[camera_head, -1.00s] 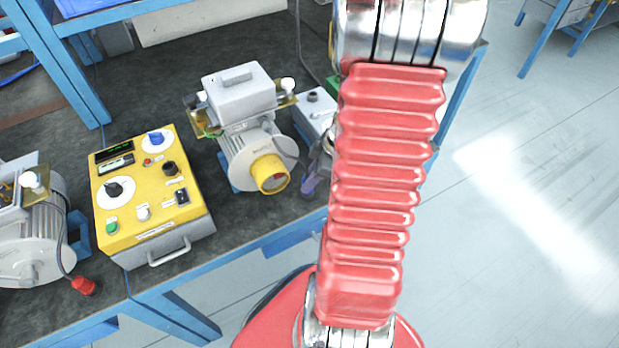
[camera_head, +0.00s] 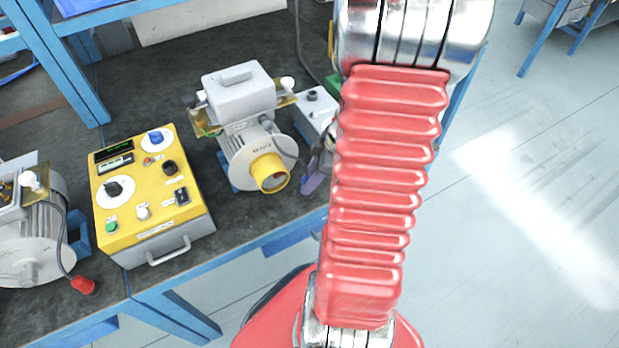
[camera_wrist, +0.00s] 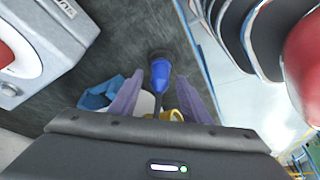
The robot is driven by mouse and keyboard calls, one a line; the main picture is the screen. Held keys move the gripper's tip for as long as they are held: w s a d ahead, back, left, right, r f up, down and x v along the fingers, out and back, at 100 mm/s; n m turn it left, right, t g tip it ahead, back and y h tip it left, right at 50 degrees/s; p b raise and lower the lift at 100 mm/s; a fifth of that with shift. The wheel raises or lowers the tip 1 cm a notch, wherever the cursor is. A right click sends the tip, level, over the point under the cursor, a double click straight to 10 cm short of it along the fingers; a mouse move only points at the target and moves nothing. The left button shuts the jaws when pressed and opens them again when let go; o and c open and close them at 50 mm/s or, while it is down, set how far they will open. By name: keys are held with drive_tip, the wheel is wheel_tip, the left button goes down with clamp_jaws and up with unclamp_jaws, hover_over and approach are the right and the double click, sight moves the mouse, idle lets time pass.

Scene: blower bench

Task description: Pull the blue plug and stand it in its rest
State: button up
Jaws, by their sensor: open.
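The blue plug (camera_wrist: 160,74) shows in the wrist view, between the two purple fingers of my gripper (camera_wrist: 160,82). The fingers are apart, with a gap visible on both sides of the plug. A dark round piece (camera_wrist: 159,54) is at the plug's far end; I cannot tell whether it is a socket or the rest. A dark cable runs from the plug toward my gripper's body. In the head view, part of my gripper (camera_head: 314,176) shows at the bench's front edge, beside the arm. The plug cannot be made out there, and no rest is clearly identifiable.
A motor with a yellow ring (camera_head: 268,172) stands left of my gripper. A grey box (camera_head: 314,108) is behind it. A yellow control box (camera_head: 150,195) and another motor (camera_head: 28,235) with a red plug (camera_head: 84,285) are farther left. The bench's blue front edge (camera_head: 290,232) is close.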

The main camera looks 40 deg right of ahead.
drive_tip(key=v, duration=1.2)
drive_tip(key=shift+r, duration=0.35)
idle(0.4)
drive_tip(key=a+r+m+t+h, duration=0.1)
drive_tip(key=a+r+m, duration=0.2)
drive_tip(key=a, duration=1)
drive_tip(key=a+r+m+h, duration=0.1)
drive_tip(key=a+r+m, duration=0.3)
drive_tip(key=a+r, duration=0.6)
drive_tip(key=shift+w+a+t+h, duration=0.4)
drive_tip(key=shift+a, duration=1.6)
